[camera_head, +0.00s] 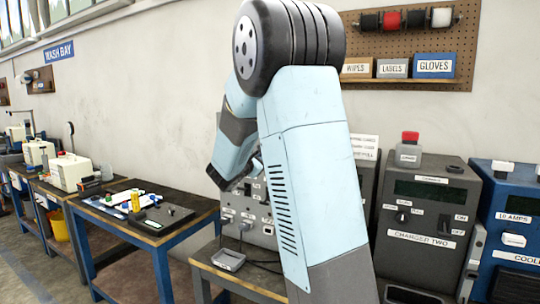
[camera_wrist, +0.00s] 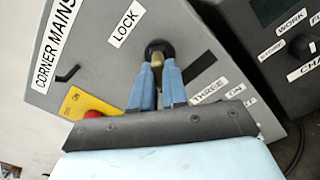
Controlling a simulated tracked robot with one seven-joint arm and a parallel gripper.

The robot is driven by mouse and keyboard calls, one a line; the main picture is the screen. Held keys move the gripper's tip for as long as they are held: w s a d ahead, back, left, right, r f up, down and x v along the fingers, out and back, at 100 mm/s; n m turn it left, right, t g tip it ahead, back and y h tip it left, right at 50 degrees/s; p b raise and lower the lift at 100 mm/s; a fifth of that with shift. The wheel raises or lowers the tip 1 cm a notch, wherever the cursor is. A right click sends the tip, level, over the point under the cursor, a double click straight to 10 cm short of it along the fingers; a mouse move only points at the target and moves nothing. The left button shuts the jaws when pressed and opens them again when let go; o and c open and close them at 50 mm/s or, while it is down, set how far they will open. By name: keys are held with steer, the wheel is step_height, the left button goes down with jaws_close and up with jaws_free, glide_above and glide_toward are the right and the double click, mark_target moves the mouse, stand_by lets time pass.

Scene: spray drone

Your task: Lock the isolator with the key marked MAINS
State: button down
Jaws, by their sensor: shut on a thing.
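In the wrist view, my gripper (camera_wrist: 156,80) has its two blue fingers shut on a small brass-coloured piece, which looks like the key (camera_wrist: 157,61). Its tip is at the round black lock (camera_wrist: 160,49) beside the LOCK label. I cannot tell how deep it sits, and no MAINS marking on it is readable. The grey isolator box (camera_wrist: 92,60) carries a CORNER MAINS label (camera_wrist: 56,38). In the head view, my arm hides the fingertips and part of the grey panel (camera_head: 262,236).
A yellow plate (camera_wrist: 84,102) and a red knob (camera_wrist: 92,115) are close to the left of my gripper. A label reading THREE (camera_wrist: 208,93) is at the right. A grey tray (camera_head: 229,260) sits on the bench. The CHARGER TWO unit (camera_head: 425,215) stands right of my arm.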

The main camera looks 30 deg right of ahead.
steer(key=n, duration=0.6)
steer(key=shift+r, duration=0.1)
steer(key=c, duration=1.6)
jaws_free()
steer(key=shift+n, duration=0.4)
steer(key=o, duration=0.5)
steer(key=shift+a, duration=0.1)
steer(key=v, duration=1.3)
steer(key=shift+s+a, duration=0.2)
steer(key=shift+a, duration=0.05)
steer(key=shift+s+d, duration=0.1)
